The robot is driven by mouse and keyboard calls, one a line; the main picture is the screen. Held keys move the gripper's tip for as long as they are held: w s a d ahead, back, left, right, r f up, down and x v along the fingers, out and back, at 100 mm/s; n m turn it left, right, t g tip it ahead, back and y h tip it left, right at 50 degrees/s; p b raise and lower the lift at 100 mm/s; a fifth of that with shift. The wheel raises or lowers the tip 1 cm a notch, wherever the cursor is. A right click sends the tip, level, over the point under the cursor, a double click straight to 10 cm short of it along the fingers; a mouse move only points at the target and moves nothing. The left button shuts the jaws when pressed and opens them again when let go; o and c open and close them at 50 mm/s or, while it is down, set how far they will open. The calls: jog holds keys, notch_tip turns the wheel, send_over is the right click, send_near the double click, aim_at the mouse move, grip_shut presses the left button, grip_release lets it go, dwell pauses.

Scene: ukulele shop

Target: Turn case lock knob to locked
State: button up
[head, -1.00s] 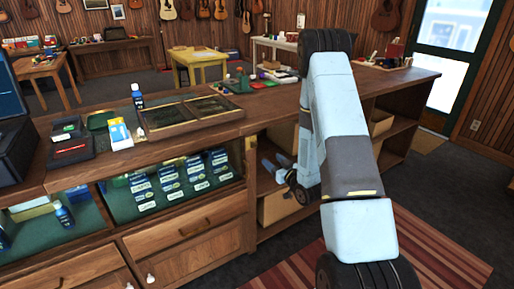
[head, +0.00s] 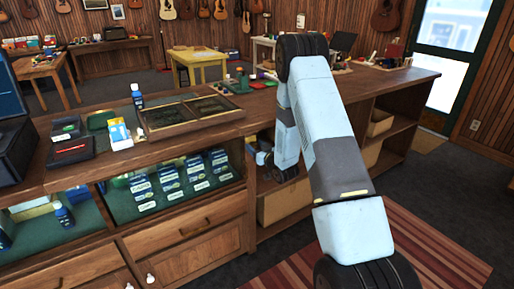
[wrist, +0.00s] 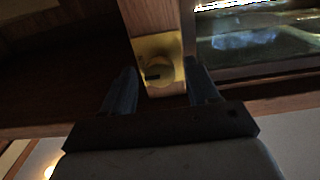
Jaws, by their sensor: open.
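The lock knob (wrist: 158,71) is a round brass knob on a square brass plate (wrist: 171,43), fixed to a wooden post (wrist: 152,15) in the wrist view. A dark mark shows on the left part of its face. My gripper (wrist: 161,68) is open, with one finger to each side of the knob. I cannot tell whether either finger touches it. In the head view, the display case (head: 175,229) is built into the wooden counter, and my gripper (head: 262,158) is by its right end. The knob does not show there.
The case's glass (wrist: 250,42) lies right of the knob in the wrist view. In the head view, open shelves with a cardboard box (head: 285,203) are right of the case. A framed tray (head: 190,115), a bottle (head: 138,97) and small goods stand on the counter.

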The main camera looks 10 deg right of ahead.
jog(key=shift+c, duration=0.3)
jog(key=c, duration=0.9)
jog(key=shift+c, duration=0.2)
jog(key=n, duration=0.4)
jog(key=shift+n, duration=0.4)
jog(key=n, duration=0.4)
jog(key=shift+a+f+n, duration=0.1)
jog(key=shift+n, duration=0.2)
jog(key=n, duration=0.4)
jog(key=shift+a+f, duration=0.1)
jog(key=shift+s+f+n, duration=0.1)
jog(key=shift+f+n, duration=0.05)
jog(key=shift+n, duration=2.15)
